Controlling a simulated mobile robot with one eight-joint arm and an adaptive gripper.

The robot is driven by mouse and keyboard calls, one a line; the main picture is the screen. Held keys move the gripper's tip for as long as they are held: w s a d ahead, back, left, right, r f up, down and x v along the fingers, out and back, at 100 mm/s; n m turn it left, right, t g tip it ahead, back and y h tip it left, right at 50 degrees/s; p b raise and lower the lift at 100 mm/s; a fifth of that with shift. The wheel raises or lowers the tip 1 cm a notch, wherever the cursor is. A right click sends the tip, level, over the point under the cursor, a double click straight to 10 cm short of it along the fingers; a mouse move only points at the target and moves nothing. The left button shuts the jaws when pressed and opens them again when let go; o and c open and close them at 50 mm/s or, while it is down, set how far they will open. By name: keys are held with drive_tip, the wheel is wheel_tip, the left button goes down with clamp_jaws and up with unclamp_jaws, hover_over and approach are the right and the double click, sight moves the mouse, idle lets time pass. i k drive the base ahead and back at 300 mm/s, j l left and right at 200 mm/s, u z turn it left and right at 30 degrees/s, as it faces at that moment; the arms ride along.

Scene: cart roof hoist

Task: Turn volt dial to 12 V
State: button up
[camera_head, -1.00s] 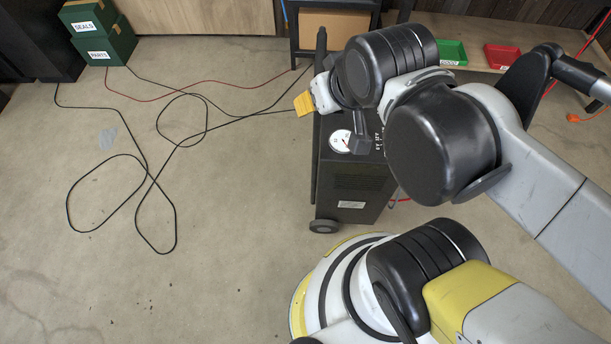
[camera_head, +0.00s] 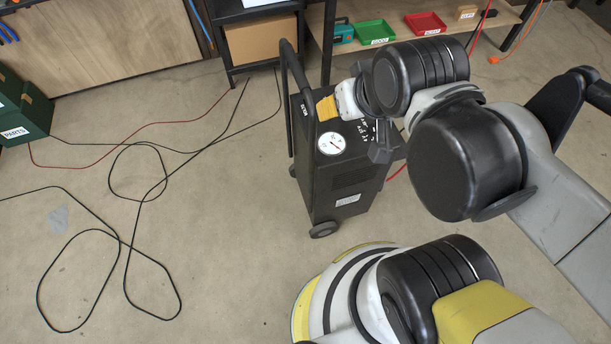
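The black wheeled charger cart (camera_head: 335,185) stands upright in the middle, its handle rising at the back left. Its sloped top carries a round white gauge (camera_head: 331,144) with a red needle. White markings (camera_head: 362,128) show to the right of the gauge, partly covered by my arm. I cannot make out the volt dial or its setting; part of the panel is hidden by my wrist. My gripper (camera_head: 380,150) appears as a dark part below my wrist, over the right side of the cart top. Its fingers are not clear, and I cannot tell whether it touches the cart.
Black and red cables (camera_head: 135,180) lie looped on the floor at the left. A green box (camera_head: 25,112) stands at the left edge.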

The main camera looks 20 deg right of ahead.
sight(370, 131)
drive_tip(key=k+l, duration=0.5)
drive_tip(key=l, duration=0.25)
drive_tip(key=k+l, duration=0.25)
drive_tip(key=l, duration=0.1)
